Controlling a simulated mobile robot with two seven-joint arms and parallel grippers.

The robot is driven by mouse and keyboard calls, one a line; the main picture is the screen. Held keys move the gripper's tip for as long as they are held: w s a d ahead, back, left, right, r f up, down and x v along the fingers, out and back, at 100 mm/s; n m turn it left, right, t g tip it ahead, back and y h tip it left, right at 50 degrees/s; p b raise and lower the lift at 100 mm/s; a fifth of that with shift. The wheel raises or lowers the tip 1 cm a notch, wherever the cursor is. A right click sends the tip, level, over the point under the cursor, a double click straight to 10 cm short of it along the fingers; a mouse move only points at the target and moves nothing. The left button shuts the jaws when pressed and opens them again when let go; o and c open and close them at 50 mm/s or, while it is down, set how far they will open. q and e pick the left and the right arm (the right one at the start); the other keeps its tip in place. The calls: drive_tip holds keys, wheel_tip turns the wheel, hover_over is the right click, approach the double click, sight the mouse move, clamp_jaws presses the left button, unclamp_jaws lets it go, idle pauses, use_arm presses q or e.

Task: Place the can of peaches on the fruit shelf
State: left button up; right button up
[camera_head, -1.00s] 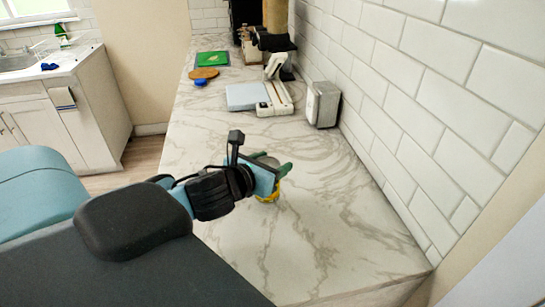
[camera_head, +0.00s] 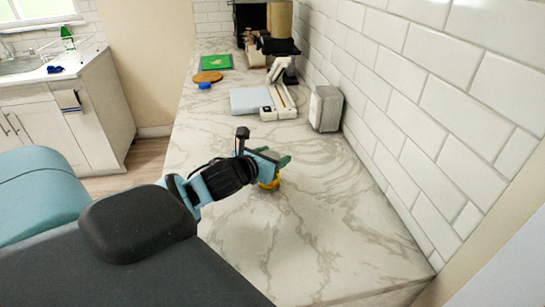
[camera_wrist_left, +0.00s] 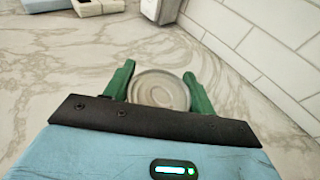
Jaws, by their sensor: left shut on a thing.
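My left gripper (camera_head: 279,166) reaches over the marble counter from the left, its green fingers shut on a can. In the head view only a yellow part of the can (camera_head: 270,184) shows below the fingers; the gripper hides the rest. In the left wrist view the can's round silver lid (camera_wrist_left: 160,89) sits between the two green fingers (camera_wrist_left: 160,85). Its label cannot be read, so I cannot tell that it is peaches. I cannot tell whether the can touches the counter. No fruit shelf is in view. My right gripper is not in view.
The marble counter (camera_head: 330,235) is clear around the can. A metal box (camera_head: 326,108) stands by the tiled wall (camera_head: 440,110). A white scale-like device (camera_head: 280,102), a green board (camera_head: 217,62) and a round wooden board (camera_head: 206,77) lie farther back. A sink counter is at left.

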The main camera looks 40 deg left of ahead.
use_arm(q)
drive_tip(key=shift+f, duration=0.15)
drive_tip(key=o, duration=1.3)
drive_tip(key=shift+f, duration=0.1)
drive_tip(key=shift+r, duration=0.25)
drive_tip(key=v, duration=1.2)
drive_tip(key=shift+p, duration=0.45)
